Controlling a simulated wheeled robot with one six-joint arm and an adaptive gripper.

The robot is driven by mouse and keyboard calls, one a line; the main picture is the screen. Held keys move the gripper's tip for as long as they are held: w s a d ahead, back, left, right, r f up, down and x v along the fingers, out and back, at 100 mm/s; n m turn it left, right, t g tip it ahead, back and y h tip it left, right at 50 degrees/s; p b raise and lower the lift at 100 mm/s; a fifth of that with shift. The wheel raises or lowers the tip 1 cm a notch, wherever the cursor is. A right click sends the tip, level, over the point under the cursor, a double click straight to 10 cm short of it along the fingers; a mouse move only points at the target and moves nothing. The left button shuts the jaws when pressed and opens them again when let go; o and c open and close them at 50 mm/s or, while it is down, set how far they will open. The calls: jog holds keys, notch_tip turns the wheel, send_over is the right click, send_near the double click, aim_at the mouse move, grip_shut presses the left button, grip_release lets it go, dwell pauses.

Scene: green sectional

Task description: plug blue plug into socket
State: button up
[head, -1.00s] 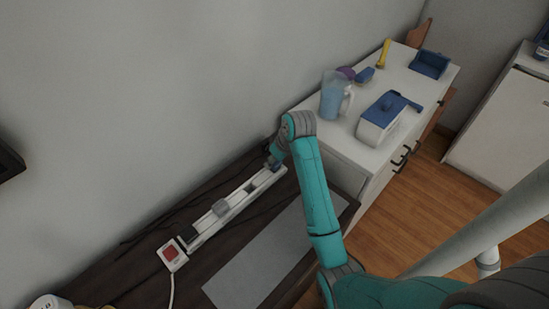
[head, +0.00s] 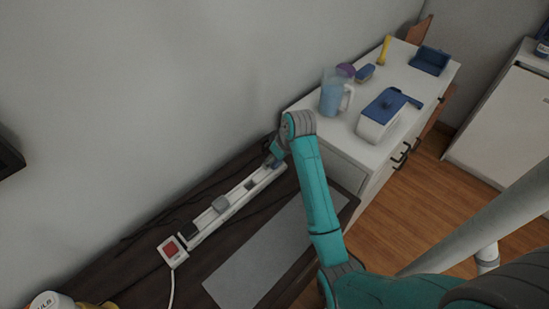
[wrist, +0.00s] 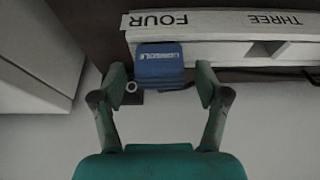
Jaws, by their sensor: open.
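The blue plug (wrist: 160,67) shows in the wrist view, with pale lettering on its top. It is at the edge of the white power strip (wrist: 222,22), by the label FOUR. How deep it sits in that socket I cannot tell. My gripper (wrist: 161,86) is open, with one finger on each side of the plug and visible gaps between. In the head view, my gripper (head: 271,160) is at the far right end of the strip (head: 240,193) and largely hides the plug.
A grey plug (head: 220,204) and a black plug (head: 188,230) sit along the strip, with a red switch (head: 171,249) at its near end. A grey mat (head: 262,255) lies on the dark table. A white cabinet (head: 340,155) with a jug (head: 333,98) stands to the right.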

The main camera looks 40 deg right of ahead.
jog(key=v, duration=0.7)
jog(key=shift+r, duration=0.15)
dwell(0.4)
